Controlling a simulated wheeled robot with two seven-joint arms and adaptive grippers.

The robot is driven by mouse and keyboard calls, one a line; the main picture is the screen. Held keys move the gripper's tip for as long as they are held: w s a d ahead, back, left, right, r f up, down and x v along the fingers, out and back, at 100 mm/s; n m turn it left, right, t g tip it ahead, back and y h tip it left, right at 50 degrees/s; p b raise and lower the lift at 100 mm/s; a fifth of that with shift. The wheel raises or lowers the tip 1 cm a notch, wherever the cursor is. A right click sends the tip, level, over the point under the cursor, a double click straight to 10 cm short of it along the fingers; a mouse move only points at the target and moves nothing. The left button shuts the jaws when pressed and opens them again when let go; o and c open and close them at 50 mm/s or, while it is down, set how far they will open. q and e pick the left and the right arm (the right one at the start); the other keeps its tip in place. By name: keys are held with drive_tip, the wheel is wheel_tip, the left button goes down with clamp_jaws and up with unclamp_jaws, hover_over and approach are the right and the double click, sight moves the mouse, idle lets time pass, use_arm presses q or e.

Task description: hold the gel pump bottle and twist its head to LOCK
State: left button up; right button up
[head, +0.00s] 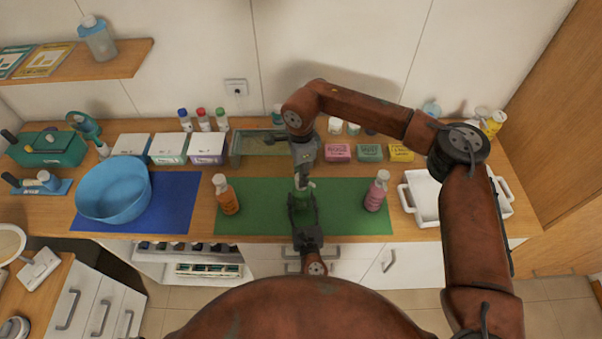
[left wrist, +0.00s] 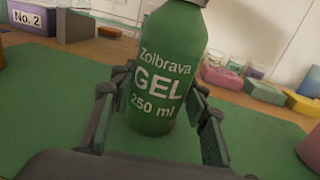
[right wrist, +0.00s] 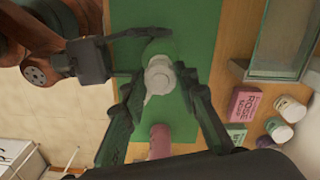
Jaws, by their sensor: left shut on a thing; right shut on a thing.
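The green gel bottle (left wrist: 163,75), labelled "Zolbrava GEL 250 ml", stands upright on the green mat (head: 345,222). My left gripper (head: 303,207) is shut around its body from the front; its fingers flank the lower body in the left wrist view (left wrist: 158,105). My right gripper (head: 302,178) comes down from above onto the bottle's top. In the right wrist view the pale pump head (right wrist: 159,76) sits between the right gripper's fingers (right wrist: 160,88), which are shut on it. Its spout appears to point to the lower left there. Any lock marking is not legible.
An orange pump bottle (head: 226,196) stands left on the mat and a pink one (head: 376,191) right. A blue bowl (head: 113,192) is farther left, a white tray (head: 428,204) to the right. Boxes and a glass-walled tray (head: 250,147) line the back.

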drive_tip(key=n, duration=0.4)
drive_tip(key=shift+w+d+n, duration=0.1)
drive_tip(key=shift+d+n, duration=0.1)
drive_tip(key=shift+n, duration=0.5)
drive_tip(key=o, duration=1.2)
drive_tip(key=shift+a, duration=0.1)
drive_tip(key=shift+r, duration=0.1)
wheel_tip(320, 180, up, 12)
drive_tip(key=shift+f, duration=0.1)
